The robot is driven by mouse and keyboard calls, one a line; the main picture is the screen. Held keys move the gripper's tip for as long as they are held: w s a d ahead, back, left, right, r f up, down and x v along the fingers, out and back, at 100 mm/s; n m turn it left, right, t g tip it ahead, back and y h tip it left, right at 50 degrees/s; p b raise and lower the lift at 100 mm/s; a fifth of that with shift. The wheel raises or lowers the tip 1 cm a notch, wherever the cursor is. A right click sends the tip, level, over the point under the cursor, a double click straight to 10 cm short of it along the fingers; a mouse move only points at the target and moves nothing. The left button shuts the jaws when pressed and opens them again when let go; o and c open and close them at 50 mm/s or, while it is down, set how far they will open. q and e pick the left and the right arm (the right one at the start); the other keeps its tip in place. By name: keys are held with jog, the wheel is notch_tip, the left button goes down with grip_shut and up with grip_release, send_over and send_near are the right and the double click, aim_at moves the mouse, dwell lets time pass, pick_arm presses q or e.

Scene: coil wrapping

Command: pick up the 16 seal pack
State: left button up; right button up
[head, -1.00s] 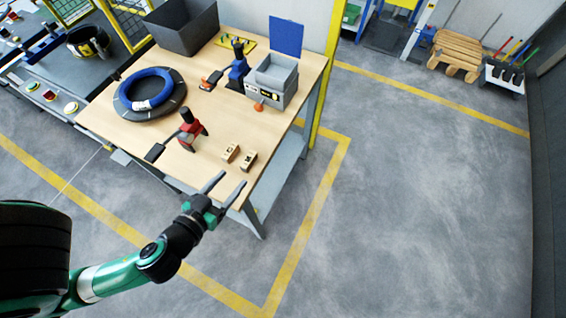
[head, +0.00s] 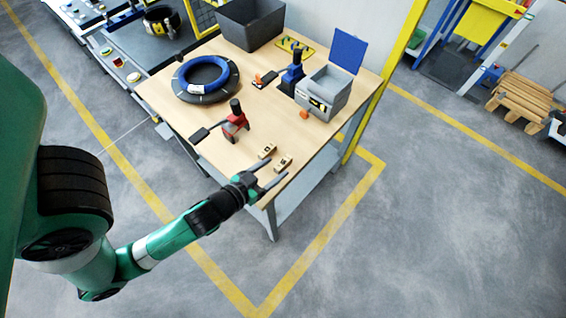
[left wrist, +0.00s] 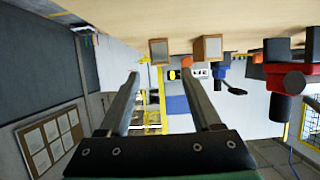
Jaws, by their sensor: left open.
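Two small tan and white boxes, which look like the seal packs, stand side by side near the table's front corner: one pack (head: 267,151) and a second pack (head: 283,163). Their markings are too small to read, so I cannot tell which is 16. Both also show in the left wrist view, one pack (left wrist: 159,50) and another pack (left wrist: 208,47), beyond the fingertips. My left gripper (head: 279,168) is open and empty, at the table's front edge, pointing toward the packs. It also shows open in the left wrist view (left wrist: 160,70). My right gripper is out of view.
On the table (head: 215,155) stand a red and black tool (head: 235,122), a blue coil (head: 205,75), a blue tool (head: 292,75), a grey box with screen (head: 325,92) and a dark bin (head: 250,22).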

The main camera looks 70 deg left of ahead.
aim_at(284, 161)
pick_arm(q)
jog(key=x, duration=0.5)
jog(key=shift+b, duration=0.35)
grip_shut()
